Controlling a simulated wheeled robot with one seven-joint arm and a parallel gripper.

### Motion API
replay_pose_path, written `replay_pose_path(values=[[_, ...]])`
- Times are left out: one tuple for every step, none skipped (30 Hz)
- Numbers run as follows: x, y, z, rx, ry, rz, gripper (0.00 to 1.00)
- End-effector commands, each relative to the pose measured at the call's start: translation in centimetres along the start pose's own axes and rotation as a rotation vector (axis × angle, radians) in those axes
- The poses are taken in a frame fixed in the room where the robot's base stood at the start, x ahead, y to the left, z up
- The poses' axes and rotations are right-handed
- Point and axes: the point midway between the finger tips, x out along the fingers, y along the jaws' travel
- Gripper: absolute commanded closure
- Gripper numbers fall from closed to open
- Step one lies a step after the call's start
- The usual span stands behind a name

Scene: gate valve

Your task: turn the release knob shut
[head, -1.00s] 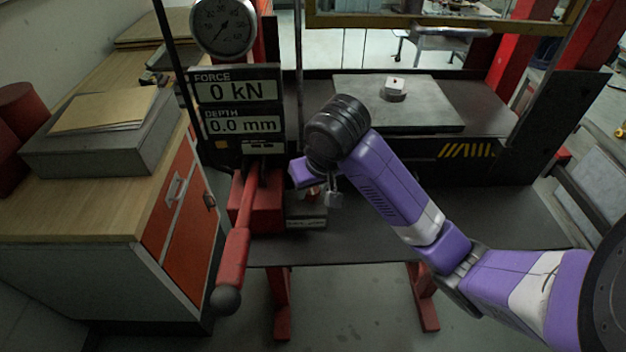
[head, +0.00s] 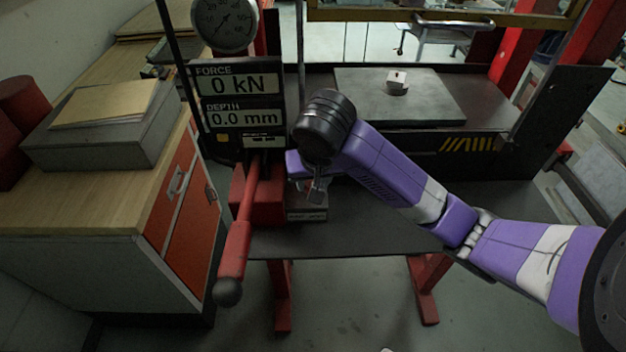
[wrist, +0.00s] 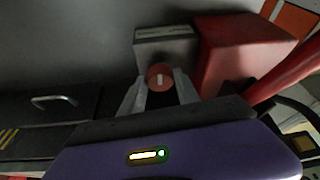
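The release knob (wrist: 160,77) is a round red knob with a white bar mark, which stands upright in the wrist view. It sits in front of a grey block (wrist: 166,46), beside a red housing (wrist: 240,48). My gripper (wrist: 159,80) points at the knob, with one grey finger on each side of it. The fingers are apart; I cannot tell whether they touch the knob. In the head view my gripper (head: 315,188) is beside the red housing (head: 262,195), and my wrist hides most of the knob.
A red lever (head: 236,245) with a dark ball end slants forward from the housing. The display (head: 238,100) reads 0 kN and 0.0 mm, below a dial gauge (head: 224,22). A wooden-topped cabinet (head: 105,208) stands at left. The black bench (head: 400,225) is clear at right.

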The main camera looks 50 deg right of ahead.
Motion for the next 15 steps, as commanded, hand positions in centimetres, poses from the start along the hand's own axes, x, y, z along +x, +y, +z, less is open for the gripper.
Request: replay_pose_path(values=[[-0.01,0.02,-0.01,0.001,0.000,0.000,0.53],[-0.01,0.02,-0.01,0.001,0.000,0.000,0.47],[0.00,0.01,0.00,0.001,0.000,0.000,0.41],[0.00,0.01,0.00,0.001,0.000,0.000,0.41],[0.00,0.01,0.00,0.000,0.000,0.000,0.41],[0.00,0.01,0.00,0.000,0.000,0.000,0.41],[0.00,0.01,0.00,0.000,0.000,0.000,0.41],[0.00,0.00,0.00,0.000,0.000,0.000,0.41],[0.00,0.00,0.00,0.000,0.000,0.000,0.41],[0.00,0.00,0.00,0.000,0.000,0.000,0.41],[0.00,0.00,0.00,0.000,0.000,0.000,0.41],[-0.01,0.00,-0.01,0.000,0.000,-0.001,0.41],[-0.04,0.00,-0.03,-0.001,0.001,-0.001,0.41],[-0.09,0.00,-0.05,-0.001,0.001,-0.001,0.41],[-0.18,0.00,-0.10,-0.002,0.002,-0.001,0.41]])
